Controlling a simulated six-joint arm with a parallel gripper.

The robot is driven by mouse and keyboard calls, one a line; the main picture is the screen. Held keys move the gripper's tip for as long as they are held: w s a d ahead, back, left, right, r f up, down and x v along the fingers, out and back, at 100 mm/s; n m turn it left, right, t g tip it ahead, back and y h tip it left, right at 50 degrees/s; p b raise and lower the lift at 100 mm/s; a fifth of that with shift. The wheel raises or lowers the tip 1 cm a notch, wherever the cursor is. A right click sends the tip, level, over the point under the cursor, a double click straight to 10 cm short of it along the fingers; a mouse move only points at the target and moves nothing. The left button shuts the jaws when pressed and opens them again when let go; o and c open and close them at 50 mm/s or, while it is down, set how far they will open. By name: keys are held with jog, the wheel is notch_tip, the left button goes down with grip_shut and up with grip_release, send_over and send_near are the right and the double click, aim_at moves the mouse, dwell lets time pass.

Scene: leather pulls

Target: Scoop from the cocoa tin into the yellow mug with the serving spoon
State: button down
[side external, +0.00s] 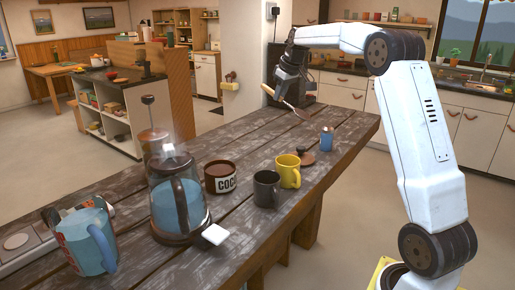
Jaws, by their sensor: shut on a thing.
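My gripper (279,94) is shut on the serving spoon (300,112) and holds it in the air above the far part of the wooden table. The spoon's light handle points up and left, and its metal end slants down and right. The cocoa tin (226,185), dark with a pale COCO label, stands open on the table, nearer the camera than the gripper. The yellow mug (290,177) stands upright to the right of the tin. What the mug holds is too small to tell. The spoon is clear of both.
A dark grey mug (265,190) stands between tin and yellow mug. A brown lid-like disc (309,158) and a small blue container (326,140) are to the right. A glass pot with blue liquid (166,206) and a blue mug (83,251) stand at the left front.

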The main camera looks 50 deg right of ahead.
jog(key=shift+s+d+r+n, duration=0.15)
jog(key=shift+d+r+n, duration=0.05)
jog(key=shift+d+n, duration=0.15)
jog(key=shift+g, duration=0.4)
jog(key=shift+f, duration=2.5)
jog(key=shift+a, duration=0.15)
jog(key=a+h, duration=0.1)
jog(key=w+a+h, duration=0.1)
jog(key=a, duration=0.1)
jog(key=w+a+r+h, duration=0.1)
jog(key=shift+w+a+n, duration=0.15)
jog(key=shift+a+n, duration=0.05)
jog(key=shift+n, duration=0.05)
jog(key=a+h, duration=0.2)
jog(key=shift+s+a+f+h, duration=0.1)
jog(key=shift+s+a+h, duration=0.1)
jog(key=shift+a+h, duration=0.15)
